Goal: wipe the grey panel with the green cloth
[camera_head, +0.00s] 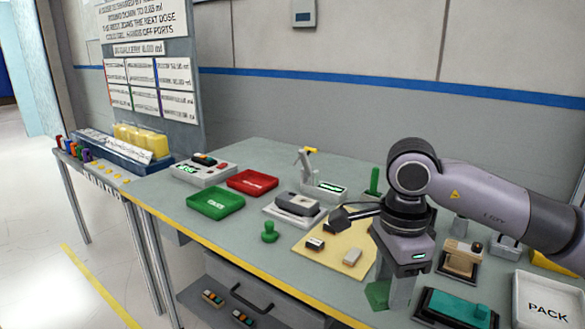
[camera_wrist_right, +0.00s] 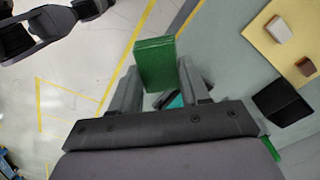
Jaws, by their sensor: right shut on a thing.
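My right gripper (camera_head: 390,292) points down over the front right of the worktable. It is shut on a green block-like piece, which I take to be the green cloth (camera_head: 376,294). In the right wrist view the cloth (camera_wrist_right: 155,62) stands out between the two fingers of the right gripper (camera_wrist_right: 158,85), folded thick. I cannot tell whether its lower edge touches the table. No separate grey panel stands out for certain; the grey tabletop (camera_head: 225,240) spreads around the gripper.
A yellow board (camera_head: 333,265) with small blocks lies left of the gripper. A dark tray with a teal piece (camera_head: 455,307) and a white PACK tray (camera_head: 545,300) are to the right. Green (camera_head: 215,203) and red (camera_head: 252,181) trays stand further left. A green knob (camera_head: 270,232) stands near the front edge.

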